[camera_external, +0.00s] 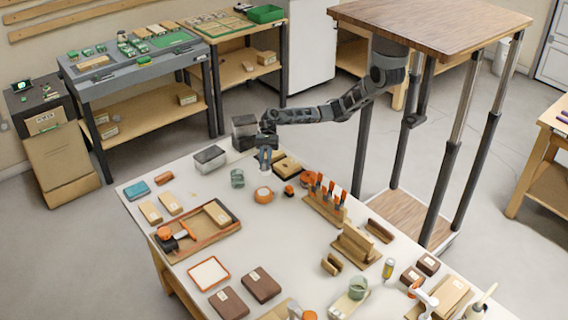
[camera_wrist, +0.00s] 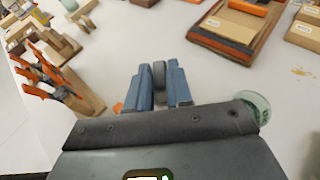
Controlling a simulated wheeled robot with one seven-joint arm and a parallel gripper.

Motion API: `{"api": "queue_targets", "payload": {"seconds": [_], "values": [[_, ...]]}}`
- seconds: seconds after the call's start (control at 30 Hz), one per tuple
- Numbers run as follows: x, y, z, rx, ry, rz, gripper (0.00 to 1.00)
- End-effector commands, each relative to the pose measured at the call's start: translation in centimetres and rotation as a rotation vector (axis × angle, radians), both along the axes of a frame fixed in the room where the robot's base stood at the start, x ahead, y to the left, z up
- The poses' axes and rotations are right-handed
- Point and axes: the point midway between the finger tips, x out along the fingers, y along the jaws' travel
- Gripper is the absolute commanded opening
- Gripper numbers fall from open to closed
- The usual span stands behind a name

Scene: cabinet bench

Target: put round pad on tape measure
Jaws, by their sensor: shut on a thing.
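My gripper (camera_external: 264,160) is above the far part of the white table, pointing down. In the wrist view its two blue fingers (camera_wrist: 161,88) are shut on a grey round pad (camera_wrist: 159,76), seen edge-on between them. An orange round thing with a pale top (camera_external: 263,195), which looks like the tape measure, sits on the table just nearer the camera than my gripper. A sliver of orange (camera_wrist: 117,108) shows beside the left finger in the wrist view; I cannot tell which thing it is.
A glass cup (camera_external: 237,178) stands left of the orange round thing. A small orange item (camera_external: 289,190) and a wooden rack of orange-handled tools (camera_external: 325,208) stand to its right. A wooden tray (camera_external: 200,240) lies nearer left. Bare tabletop lies in front of the orange round thing.

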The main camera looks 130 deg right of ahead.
Motion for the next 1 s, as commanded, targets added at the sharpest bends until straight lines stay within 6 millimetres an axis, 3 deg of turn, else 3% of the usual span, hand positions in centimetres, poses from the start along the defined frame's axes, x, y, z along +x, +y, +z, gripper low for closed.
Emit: {"api": "queue_targets", "payload": {"seconds": [0.1, 0.3, 0.7, 1.0], "values": [[1.6, 1.8, -1.2, 0.004, 0.001, 0.002, 0.0], [3.0, 3.1, -2.5, 0.001, 0.0, 0.0, 0.0], [3.1, 3.3, -6.6, 0.001, 0.0, -0.001, 0.0], [3.1, 3.3, -6.8, 0.001, -0.001, 0.0, 0.0]]}}
